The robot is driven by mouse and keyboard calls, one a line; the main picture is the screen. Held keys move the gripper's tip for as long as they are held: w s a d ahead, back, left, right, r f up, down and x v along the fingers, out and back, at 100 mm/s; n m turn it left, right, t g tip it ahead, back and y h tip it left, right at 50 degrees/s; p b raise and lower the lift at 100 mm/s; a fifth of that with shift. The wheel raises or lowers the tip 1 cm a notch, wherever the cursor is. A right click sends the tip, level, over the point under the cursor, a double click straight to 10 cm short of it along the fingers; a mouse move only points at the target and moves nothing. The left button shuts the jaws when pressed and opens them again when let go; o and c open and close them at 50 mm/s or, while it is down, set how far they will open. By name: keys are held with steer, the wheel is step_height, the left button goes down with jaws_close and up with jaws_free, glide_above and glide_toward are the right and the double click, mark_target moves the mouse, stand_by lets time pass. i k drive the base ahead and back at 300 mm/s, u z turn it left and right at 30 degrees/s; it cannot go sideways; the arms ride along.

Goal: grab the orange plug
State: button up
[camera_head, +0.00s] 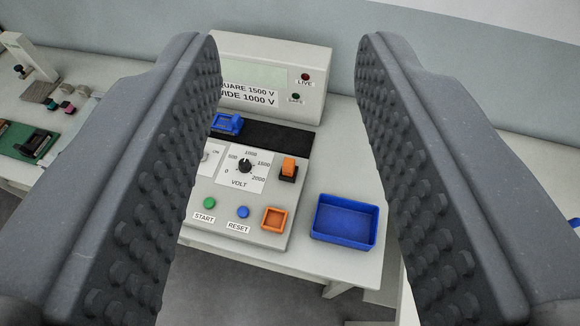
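The orange plug (289,167) stands in a dark base at the right of the sloped grey control panel (220,187), beside the volt dial. My gripper (288,50) is open and empty. Its two dark studded fingers rise at the left and right of the picture, and the plug shows in the gap between them, farther off. The fingers are not touching it. The left finger hides the left part of the panel.
An orange square socket (276,219) sits on the panel's lower right. A blue tray (344,221) stands to the right. Behind are a blue connector (227,123) on a black strip and a grey box (272,75) with lamps. Another bench (12,172) with parts is at left.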

mark_target(288, 164)
steer(key=k, duration=1.25)
steer(key=u, duration=0.55)
steer(key=i, duration=1.9)
steer(key=z, duration=0.75)
steer(key=i, duration=0.4)
steer(key=z, duration=0.3)
